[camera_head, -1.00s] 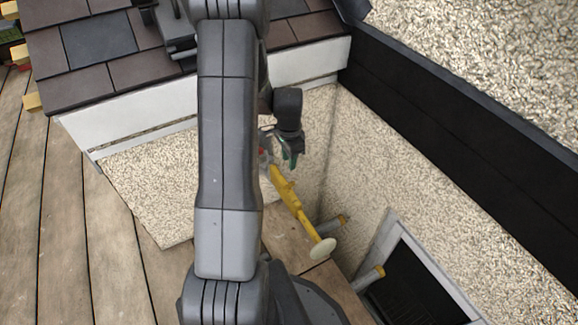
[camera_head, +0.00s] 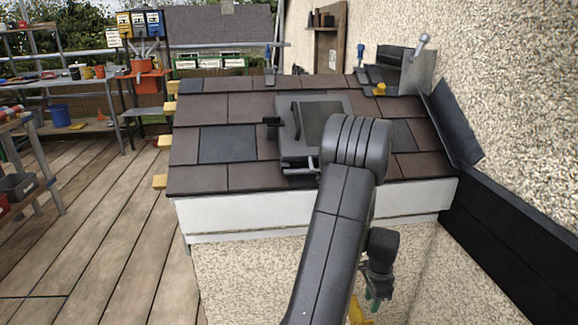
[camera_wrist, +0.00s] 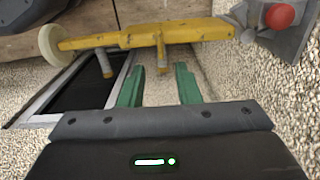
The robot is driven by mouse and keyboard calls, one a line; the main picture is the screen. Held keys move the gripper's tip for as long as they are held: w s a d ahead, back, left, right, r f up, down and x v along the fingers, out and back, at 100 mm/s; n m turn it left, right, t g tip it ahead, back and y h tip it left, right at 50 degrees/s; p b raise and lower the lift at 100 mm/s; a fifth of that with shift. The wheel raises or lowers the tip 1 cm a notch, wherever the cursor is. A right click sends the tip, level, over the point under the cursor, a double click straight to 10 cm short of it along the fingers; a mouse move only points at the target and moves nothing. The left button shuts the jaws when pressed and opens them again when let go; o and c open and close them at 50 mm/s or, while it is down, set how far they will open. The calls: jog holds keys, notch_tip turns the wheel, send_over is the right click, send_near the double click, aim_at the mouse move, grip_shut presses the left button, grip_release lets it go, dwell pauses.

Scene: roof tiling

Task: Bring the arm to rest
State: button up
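My gripper (camera_wrist: 158,84) shows in the wrist view with its two green fingers apart and nothing between them. In the head view my gripper (camera_head: 374,299) hangs low, in front of the pale pebbled wall below the roof edge, partly hidden by my arm. My arm is bent, with its upper joint in front of the tiled roof.
A yellow bar (camera_wrist: 150,38) with a round pale pad lies beyond the fingers, near a red knob (camera_wrist: 280,16). The tiled roof (camera_head: 255,108) has a roof window (camera_head: 298,125). A dark-edged wall stands right; wooden decking (camera_head: 100,230) is clear left.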

aim_at(367, 321)
notch_tip(367, 321, down, 9)
jog(key=shift+f+b, duration=0.1)
jog(key=shift+b, duration=1.15)
jog(key=shift+r, duration=0.2)
notch_tip(367, 321, up, 14)
jog(key=p, duration=0.5)
notch_tip(367, 321, down, 15)
jog(key=b, duration=0.5)
jog(key=shift+r, duration=0.2)
jog(key=shift+r+n, duration=0.2)
jog(key=shift+n, duration=0.5)
jog(key=n, duration=0.3)
jog(key=shift+b, duration=0.3)
jog(key=n+b, duration=0.1)
jog(key=n, duration=0.5)
jog(key=shift+r, duration=0.1)
